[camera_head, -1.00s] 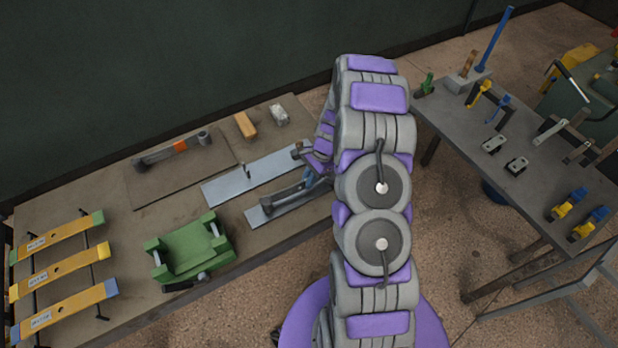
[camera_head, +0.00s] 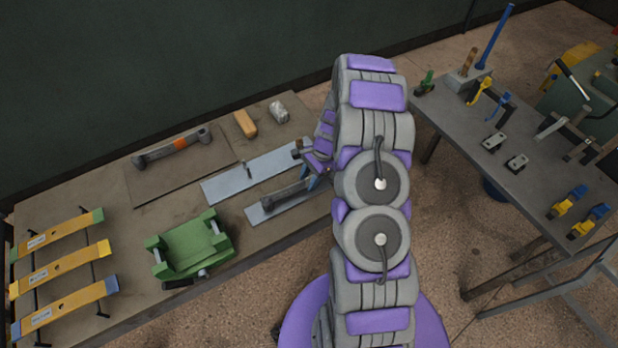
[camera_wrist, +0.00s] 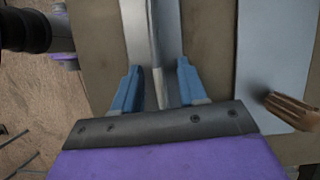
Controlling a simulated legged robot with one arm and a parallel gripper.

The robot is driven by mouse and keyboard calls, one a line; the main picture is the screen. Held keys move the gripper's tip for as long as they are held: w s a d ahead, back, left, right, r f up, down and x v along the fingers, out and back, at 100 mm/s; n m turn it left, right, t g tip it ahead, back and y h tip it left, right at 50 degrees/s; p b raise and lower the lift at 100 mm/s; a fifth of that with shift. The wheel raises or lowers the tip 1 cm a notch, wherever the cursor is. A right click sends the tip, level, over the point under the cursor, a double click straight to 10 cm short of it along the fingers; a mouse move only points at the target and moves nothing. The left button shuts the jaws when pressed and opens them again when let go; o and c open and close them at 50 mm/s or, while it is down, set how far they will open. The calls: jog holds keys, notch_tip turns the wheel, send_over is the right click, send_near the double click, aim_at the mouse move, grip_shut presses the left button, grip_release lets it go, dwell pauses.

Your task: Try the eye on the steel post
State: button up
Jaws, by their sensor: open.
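A grey bar (camera_head: 285,195) with an eye at its left end lies along the front pale steel plate (camera_head: 256,217). A short steel post (camera_head: 247,172) stands on the larger pale plate behind it. In the wrist view a brownish post (camera_wrist: 292,108) stands on the pale plate at the right. My gripper (camera_head: 314,180) is over the right part of the front plate, partly hidden by my arm. In the wrist view my gripper (camera_wrist: 158,68) is open, with a blue finger on each side of the bar (camera_wrist: 156,40). Contact cannot be told. The bar's right end is hidden.
A wooden block (camera_head: 245,123), a green cradle (camera_head: 190,246) and a rack of yellow strips (camera_head: 60,272) share the bench. A tool-covered table (camera_head: 525,185) stands at the right.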

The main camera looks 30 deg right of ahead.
jog(key=p+v, duration=0.1)
jog(key=v, duration=1.6)
jog(key=shift+w+r, duration=0.1)
jog(key=shift+r, duration=0.05)
